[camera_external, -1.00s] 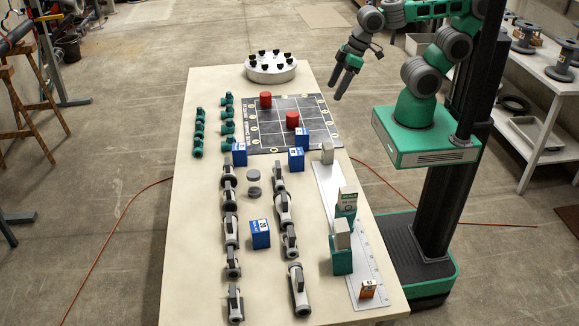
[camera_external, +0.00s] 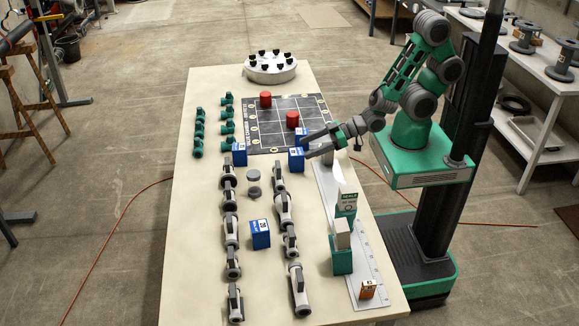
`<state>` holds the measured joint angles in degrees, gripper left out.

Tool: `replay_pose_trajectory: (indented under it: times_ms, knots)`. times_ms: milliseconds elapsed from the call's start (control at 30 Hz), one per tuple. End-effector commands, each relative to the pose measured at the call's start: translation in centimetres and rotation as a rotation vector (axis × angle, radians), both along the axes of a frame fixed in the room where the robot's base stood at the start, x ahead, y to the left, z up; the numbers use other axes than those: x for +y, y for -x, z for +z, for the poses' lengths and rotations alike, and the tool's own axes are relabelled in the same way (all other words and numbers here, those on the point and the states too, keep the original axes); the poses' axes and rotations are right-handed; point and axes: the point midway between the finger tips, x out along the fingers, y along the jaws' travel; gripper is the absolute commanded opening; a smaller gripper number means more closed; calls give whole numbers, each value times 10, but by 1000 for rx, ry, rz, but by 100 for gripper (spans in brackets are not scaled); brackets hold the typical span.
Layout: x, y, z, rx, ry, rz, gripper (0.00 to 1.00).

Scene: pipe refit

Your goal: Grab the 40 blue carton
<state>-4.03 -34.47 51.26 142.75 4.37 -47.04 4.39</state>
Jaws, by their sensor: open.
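Several blue cartons stand on the table. One (camera_external: 239,154) is at the mat's front left corner, one (camera_external: 296,159) is at its front edge, one (camera_external: 301,142) is on the mat's right part, and one (camera_external: 260,234) is nearer the front between the valve rows. The numbers on them are too small to read surely, so I cannot tell which is 40. My gripper (camera_external: 306,147) is open and empty, reaching left over the table's right side. Its fingers are beside and above the blue cartons at the mat's front right, partly covering them. Whether they touch is unclear.
Two red cylinders (camera_external: 292,119) stand on the dark grid mat (camera_external: 270,137). Grey valves (camera_external: 284,208) stand in rows toward the front. Green and white boxes (camera_external: 342,256) stand on a pale strip (camera_external: 371,262) at right. A round white holder (camera_external: 270,68) is at the back.

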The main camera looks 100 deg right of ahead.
Motion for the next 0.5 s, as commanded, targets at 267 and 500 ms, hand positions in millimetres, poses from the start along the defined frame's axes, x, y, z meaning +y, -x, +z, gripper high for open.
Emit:
replay_pose_trajectory:
  times_ms: [267,500]
  knots:
    - [1,-35,-19,5,-1,0,73]
    - [2,-57,-27,3,0,0,73]
